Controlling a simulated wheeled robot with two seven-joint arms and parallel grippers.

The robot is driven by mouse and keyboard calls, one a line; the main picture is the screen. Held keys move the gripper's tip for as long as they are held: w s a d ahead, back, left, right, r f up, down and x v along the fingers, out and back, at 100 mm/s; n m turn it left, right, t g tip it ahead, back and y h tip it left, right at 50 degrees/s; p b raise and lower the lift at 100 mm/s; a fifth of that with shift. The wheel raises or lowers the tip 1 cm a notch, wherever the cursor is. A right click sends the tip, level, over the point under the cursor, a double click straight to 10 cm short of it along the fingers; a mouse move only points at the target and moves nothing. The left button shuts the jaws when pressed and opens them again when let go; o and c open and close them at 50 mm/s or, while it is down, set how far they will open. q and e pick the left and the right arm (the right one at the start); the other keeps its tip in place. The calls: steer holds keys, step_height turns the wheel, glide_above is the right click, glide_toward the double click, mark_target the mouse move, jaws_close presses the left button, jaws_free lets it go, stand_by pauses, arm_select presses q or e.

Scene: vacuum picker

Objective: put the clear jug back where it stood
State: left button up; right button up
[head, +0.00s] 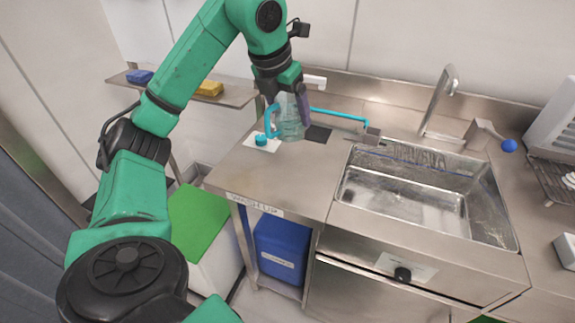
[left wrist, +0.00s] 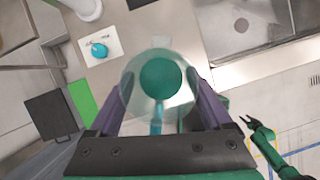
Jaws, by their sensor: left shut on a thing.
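The clear jug (head: 291,122) has a teal handle and is upright in my left gripper (head: 292,103) over the counter left of the sink. The fingers are shut on its sides. In the left wrist view the jug (left wrist: 142,90) sits between both fingers, with a teal disc in its middle. I cannot tell whether its bottom touches the counter. A white mat (head: 248,145) with a small teal object (head: 261,140) lies left of the jug, and a dark mat (head: 320,134) lies right of it. My right gripper (left wrist: 243,122) looks open and empty, far from the jug.
The steel sink (head: 405,200) with its tap (head: 440,105) is to the right. A teal bar (head: 340,116) runs behind the jug toward the sink. A shelf at the left holds a yellow sponge (head: 210,88) and a blue one (head: 139,77). The counter's front part is clear.

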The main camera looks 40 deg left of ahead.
mark_target(289, 137)
arm_select(q)
step_height(289, 137, down, 7)
steer(key=shift+s+r+b, duration=0.1)
steer(key=shift+r+b, duration=0.1)
steer(key=shift+b, duration=0.6)
steer(key=f, duration=0.4)
steer(key=f+b, duration=0.1)
steer(key=f, duration=0.2)
steer(key=shift+d, duration=0.35)
arm_select(e)
steer(key=f, duration=0.2)
steer(key=d+f, duration=0.1)
steer(key=shift+s+f, duration=0.15)
steer(key=shift+f, duration=0.25)
